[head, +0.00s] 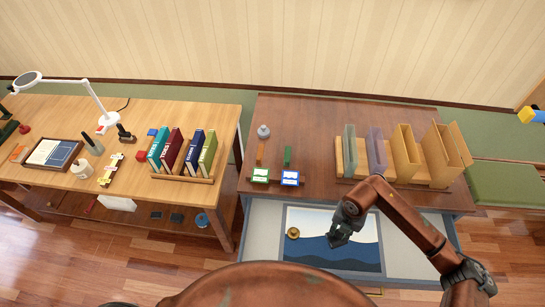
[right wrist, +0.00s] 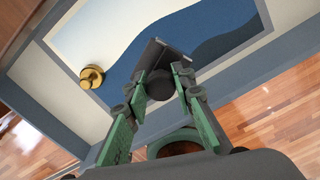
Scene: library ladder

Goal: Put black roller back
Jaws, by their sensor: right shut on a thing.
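My right gripper (head: 341,231) is over the open drawer, above the blue lower part of the picture lying in it. In the right wrist view my right gripper (right wrist: 163,82) has its green-padded fingers closed on a dark thing, which I take to be the black roller (right wrist: 158,90). It has a rounded dark part between the fingertips and a flat dark piece beyond them. My left gripper is not in view.
The drawer (head: 262,228) holds the blue-and-white picture (head: 305,222) with a brass knob (head: 293,233) on its left. The brown desk (head: 310,130) above carries folders at right and two small labelled boxes. The left table (head: 215,115) holds books, a lamp and a black tool (head: 125,133).

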